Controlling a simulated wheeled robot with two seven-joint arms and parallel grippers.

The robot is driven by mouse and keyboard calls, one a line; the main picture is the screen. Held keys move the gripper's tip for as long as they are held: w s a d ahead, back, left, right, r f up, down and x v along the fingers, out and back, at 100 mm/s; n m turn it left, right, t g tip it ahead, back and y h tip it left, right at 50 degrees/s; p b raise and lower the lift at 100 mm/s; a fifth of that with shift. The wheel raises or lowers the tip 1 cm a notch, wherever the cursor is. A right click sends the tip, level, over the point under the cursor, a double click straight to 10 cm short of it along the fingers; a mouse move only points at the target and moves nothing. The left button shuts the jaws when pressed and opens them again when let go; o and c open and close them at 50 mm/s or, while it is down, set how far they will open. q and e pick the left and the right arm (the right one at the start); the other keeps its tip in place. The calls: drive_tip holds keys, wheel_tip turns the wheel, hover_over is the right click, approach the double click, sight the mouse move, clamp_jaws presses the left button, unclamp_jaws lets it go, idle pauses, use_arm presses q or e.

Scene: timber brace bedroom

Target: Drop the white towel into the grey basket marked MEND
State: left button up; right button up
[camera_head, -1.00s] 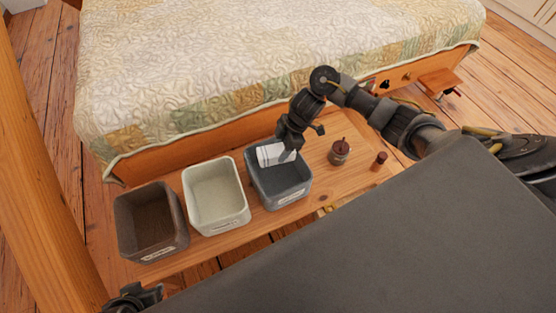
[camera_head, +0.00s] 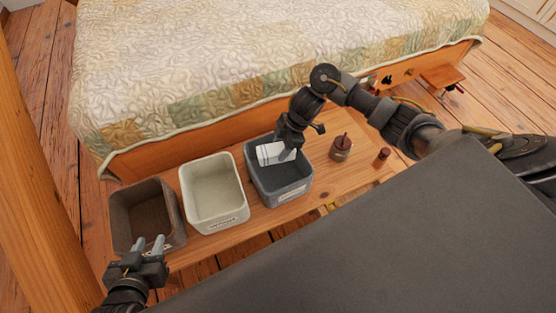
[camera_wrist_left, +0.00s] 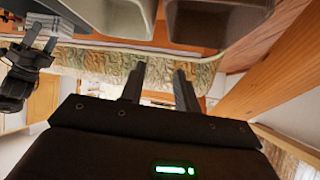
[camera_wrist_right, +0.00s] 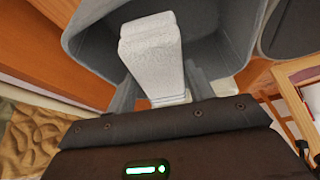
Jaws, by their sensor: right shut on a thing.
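My right gripper (camera_head: 286,153) is shut on the white towel (camera_head: 270,154), which is over the opening of the dark grey basket (camera_head: 280,188). In the right wrist view the folded towel (camera_wrist_right: 150,45) sits between the fingers, with the grey basket's wall (camera_wrist_right: 90,40) around it. I cannot tell whether the towel touches the basket floor or wall. The basket's front label is too small to read. My left gripper (camera_head: 148,243) is empty, its fingers apart, in front of the brown basket; the fingers also show apart in the left wrist view (camera_wrist_left: 159,73).
A cream basket (camera_head: 215,190) and a brown basket (camera_head: 180,236) stand left of the grey one on a wooden bench (camera_head: 340,185). A quilted bed (camera_head: 270,60) is behind; a timber post (camera_head: 35,190) is at left.

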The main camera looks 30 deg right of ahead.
drive_tip(key=o, duration=1.1)
drive_tip(key=shift+r, duration=0.1)
drive_tip(key=p+v, duration=0.3)
drive_tip(key=v, duration=0.2)
drive_tip(key=shift+d+r, duration=0.1)
drive_tip(key=shift+r, duration=0.15)
drive_tip(key=p+v, duration=0.1)
drive_tip(key=v, duration=0.3)
use_arm(q)
drive_tip(key=s+a+f+n+g+y, duration=0.1)
drive_tip(key=s+a+f+g+y, duration=0.2)
drive_tip(key=s+a+f+g, duration=0.3)
wheel_tip(320, 180, down, 2)
drive_tip(key=shift+s+a+f+n+g+p, duration=0.25)
drive_tip(key=shift+s+n+g+p, duration=0.25)
drive_tip(key=shift+s, duration=0.55)
use_arm(e)
drive_tip(key=shift+s+d+r, duration=0.1)
drive_tip(key=shift+d+r, duration=0.15)
drive_tip(key=shift+r, duration=0.25)
